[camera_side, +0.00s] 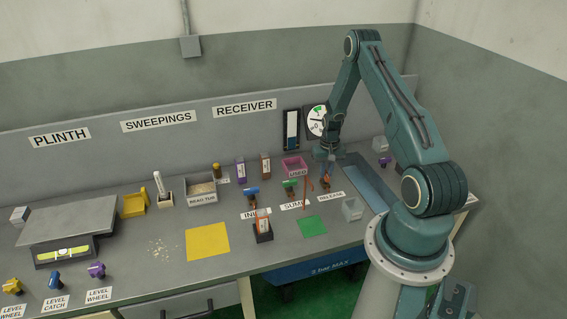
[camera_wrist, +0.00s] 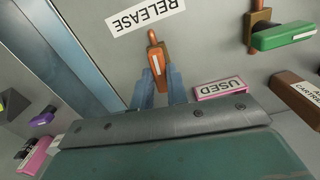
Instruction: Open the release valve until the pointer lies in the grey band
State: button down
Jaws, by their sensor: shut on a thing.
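The release valve (camera_wrist: 155,50) has an orange-brown handle with a pale stripe, beside the RELEASE label (camera_wrist: 143,15) in the wrist view. In the side view the release valve (camera_side: 326,183) is small below my gripper (camera_side: 328,170). In the wrist view my gripper (camera_wrist: 160,78) has its two blue fingers on either side of the handle's near end, shut on it. The round white dial (camera_side: 316,121) stands on the back panel, with a green patch and dark marks. My arm partly covers it. The pointer's place against the grey band is too small to tell.
The green-handled valve (camera_side: 290,187) and blue-handled valve (camera_side: 251,196) stand to the left. The pink USED tray (camera_side: 294,167) is close behind. A clear container (camera_side: 352,209) is in front on the right, near a sunken blue-grey channel (camera_side: 368,183). A green mat (camera_side: 312,227) lies bare.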

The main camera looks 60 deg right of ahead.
aim_at(326, 173)
jog(key=shift+n, duration=0.4)
jog(key=c, duration=1.4)
grip_release()
jog(key=shift+r, duration=0.1)
notch_tip(326, 173, up, 14)
jog(key=shift+f, duration=0.15)
